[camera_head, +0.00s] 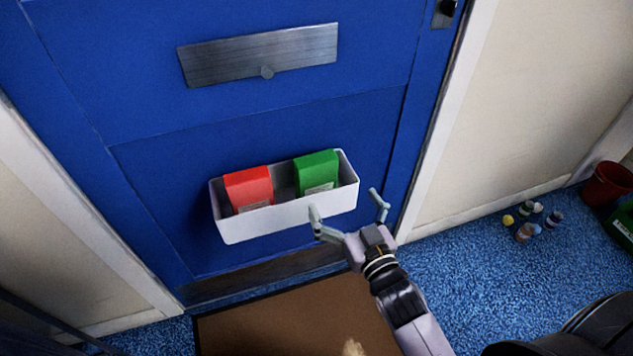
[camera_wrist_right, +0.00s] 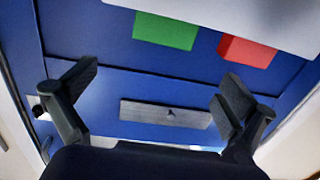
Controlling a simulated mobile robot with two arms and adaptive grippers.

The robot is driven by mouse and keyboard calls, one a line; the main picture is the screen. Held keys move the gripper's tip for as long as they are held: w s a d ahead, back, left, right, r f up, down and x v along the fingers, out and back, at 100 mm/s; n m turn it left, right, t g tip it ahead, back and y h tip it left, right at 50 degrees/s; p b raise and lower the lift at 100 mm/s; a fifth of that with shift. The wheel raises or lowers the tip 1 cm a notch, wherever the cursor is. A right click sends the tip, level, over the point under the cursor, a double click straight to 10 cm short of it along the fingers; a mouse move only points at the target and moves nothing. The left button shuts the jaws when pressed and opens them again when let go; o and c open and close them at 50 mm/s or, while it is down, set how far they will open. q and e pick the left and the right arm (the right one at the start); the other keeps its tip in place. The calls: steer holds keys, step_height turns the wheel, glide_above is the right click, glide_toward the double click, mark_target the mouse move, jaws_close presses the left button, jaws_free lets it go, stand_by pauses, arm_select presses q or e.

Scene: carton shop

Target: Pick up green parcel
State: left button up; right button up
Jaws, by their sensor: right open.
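The green parcel (camera_head: 317,172) stands in the right part of a white tray (camera_head: 290,215) fixed on the blue door. A red parcel (camera_head: 248,187) stands in the tray's left part. My right gripper (camera_head: 347,207) is open and empty. In the head view it appears just in front of and below the tray's right end. In the right wrist view, the green parcel (camera_wrist_right: 166,31) and the red parcel (camera_wrist_right: 246,50) show near the top, beyond the spread fingers (camera_wrist_right: 154,90). Their lower parts are hidden by the tray in the head view. My left gripper is not in view.
The blue door (camera_head: 250,120) has a metal plate (camera_head: 260,55) above the tray. A brown mat (camera_head: 290,320) lies on the blue carpet below. Several small bottles (camera_head: 527,232), a red bucket (camera_head: 606,185) and a green container (camera_head: 622,222) stand at the right. The space before the tray looks free.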

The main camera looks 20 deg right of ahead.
mark_target(319, 165)
steer(key=w, duration=0.6)
steer(key=w+a, duration=0.1)
steer(key=w, duration=0.1)
steer(key=shift+w+f+b, duration=0.1)
steer(key=shift+w+b, duration=0.3)
steer(key=w, duration=0.3)
steer(key=w+b, duration=0.1)
steer(key=w, duration=0.1)
steer(key=shift+a+f, duration=0.15)
steer(key=shift+a, duration=0.2)
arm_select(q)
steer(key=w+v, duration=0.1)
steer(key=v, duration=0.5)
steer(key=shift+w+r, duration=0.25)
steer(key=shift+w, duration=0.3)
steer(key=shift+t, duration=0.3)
arm_select(e)
steer(key=shift+c, duration=1.4)
steer(key=c, duration=1.2)
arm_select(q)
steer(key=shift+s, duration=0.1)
arm_select(e)
steer(key=shift+c, duration=0.6)
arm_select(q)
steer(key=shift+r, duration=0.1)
arm_select(e)
steer(key=shift+r, duration=0.2)
